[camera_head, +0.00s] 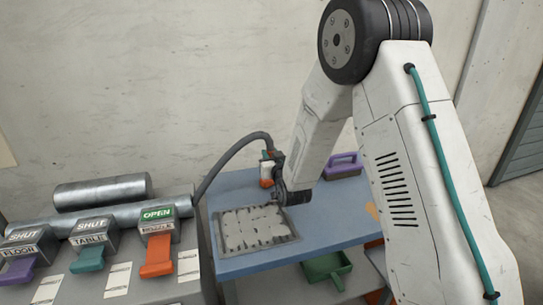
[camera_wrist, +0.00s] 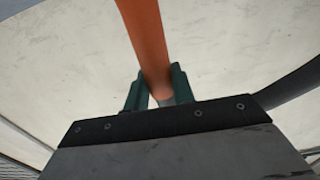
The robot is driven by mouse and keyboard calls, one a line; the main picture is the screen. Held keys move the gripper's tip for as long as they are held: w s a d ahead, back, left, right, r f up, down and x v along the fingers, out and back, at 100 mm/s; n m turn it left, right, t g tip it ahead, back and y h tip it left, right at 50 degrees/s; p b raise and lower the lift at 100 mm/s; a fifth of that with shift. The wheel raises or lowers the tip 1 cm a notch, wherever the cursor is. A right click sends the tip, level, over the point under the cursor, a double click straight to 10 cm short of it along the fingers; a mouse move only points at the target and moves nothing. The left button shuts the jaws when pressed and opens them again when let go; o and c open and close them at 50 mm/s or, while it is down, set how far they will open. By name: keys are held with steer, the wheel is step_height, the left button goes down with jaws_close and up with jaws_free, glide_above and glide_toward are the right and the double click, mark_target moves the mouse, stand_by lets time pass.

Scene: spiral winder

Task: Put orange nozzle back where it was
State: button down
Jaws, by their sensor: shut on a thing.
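The orange nozzle (camera_wrist: 147,40) runs up from between the green fingers of my gripper (camera_wrist: 158,92) in the wrist view. The fingers are shut on it, and its far end is cut off by the picture's top edge. In the head view my gripper (camera_head: 279,186) is over the back part of the blue table, mostly hidden by my arm. An orange and white piece (camera_head: 266,174) shows beside it; I cannot tell whether this is the held nozzle. A dark hose (camera_head: 232,158) arches from the pipes towards my gripper.
The blue table (camera_head: 234,271) carries a grey tray (camera_head: 297,237) of pale pieces and a purple-handled item (camera_head: 343,165). A green bin (camera_head: 327,268) is below its front. Left are metal pipes (camera_head: 103,190) and levers: purple and teal marked SHUT, orange (camera_head: 157,256) marked OPEN.

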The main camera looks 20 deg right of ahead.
steer(key=shift+f, duration=0.15)
steer(key=c, duration=1.2)
jaws_free()
steer(key=shift+o, duration=0.2)
steer(key=shift+s, duration=0.25)
steer(key=s+d+r+g, duration=0.1)
steer(key=s+r+g, duration=0.3)
steer(key=s, duration=1.2)
steer(key=s+d+r+g, duration=0.1)
steer(key=s+r+g, duration=0.3)
steer(key=s, duration=1.2)
steer(key=s+d+r+g, duration=0.1)
steer(key=s+r+g, duration=0.4)
steer(key=s, duration=1.1)
steer(key=g, duration=0.3)
steer(key=shift+s+g, duration=0.2)
steer(key=shift+g, duration=0.2)
